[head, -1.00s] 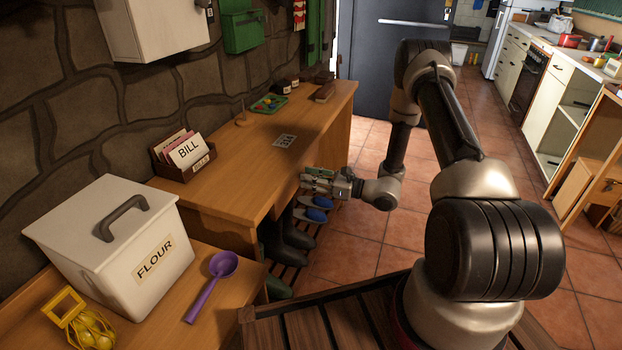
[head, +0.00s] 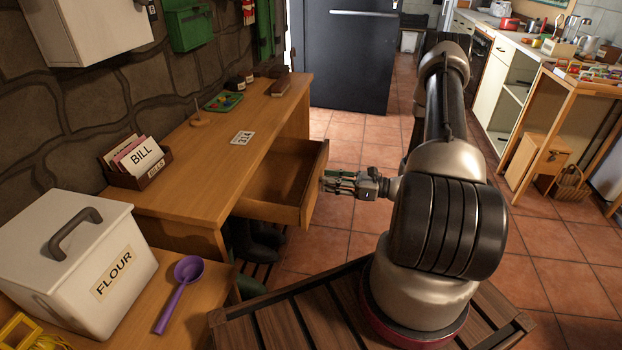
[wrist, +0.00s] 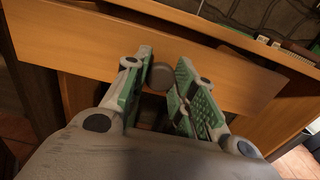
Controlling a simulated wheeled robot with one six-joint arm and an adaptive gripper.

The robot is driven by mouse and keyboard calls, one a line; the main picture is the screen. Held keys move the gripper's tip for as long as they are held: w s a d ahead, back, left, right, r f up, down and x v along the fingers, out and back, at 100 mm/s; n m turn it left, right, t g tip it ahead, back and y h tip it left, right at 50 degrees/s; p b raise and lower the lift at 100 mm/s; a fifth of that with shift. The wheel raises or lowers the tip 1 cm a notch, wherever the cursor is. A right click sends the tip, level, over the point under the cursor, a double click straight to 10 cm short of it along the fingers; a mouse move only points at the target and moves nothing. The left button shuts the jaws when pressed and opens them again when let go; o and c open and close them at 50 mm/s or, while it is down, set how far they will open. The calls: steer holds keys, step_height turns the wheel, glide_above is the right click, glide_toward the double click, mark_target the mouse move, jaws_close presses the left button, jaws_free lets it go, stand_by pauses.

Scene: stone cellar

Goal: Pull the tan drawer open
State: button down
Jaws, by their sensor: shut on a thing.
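The tan drawer (head: 300,208) is pulled well out of the wooden desk (head: 205,165), and its inside shows, with no contents that I can make out. In the wrist view its front panel (wrist: 85,55) crosses the upper part of the picture. A round grey knob (wrist: 160,76) sits on that panel between the green-padded fingers of my gripper (wrist: 160,85). In the head view my gripper (head: 327,183) is at the drawer's front, shut on the knob. The knob is hidden by the fingers in the head view.
On the desk are a bill box (head: 135,165), a number card (head: 242,138) and a green tray (head: 224,102). A flour bin (head: 75,260) and purple scoop (head: 180,290) are at lower left. Dark boots (head: 258,243) stand beneath the drawer. Tiled floor (head: 345,235) is clear beyond my gripper.

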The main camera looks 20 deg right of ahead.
steer(key=shift+v, duration=1.2)
steer(key=c, duration=1.1)
jaws_free()
steer(key=shift+c, duration=0.2)
steer(key=shift+d, duration=0.15)
steer(key=v, duration=1.1)
steer(key=shift+s+d, duration=0.25)
steer(key=shift+d, duration=0.05)
steer(key=shift+f, duration=0.1)
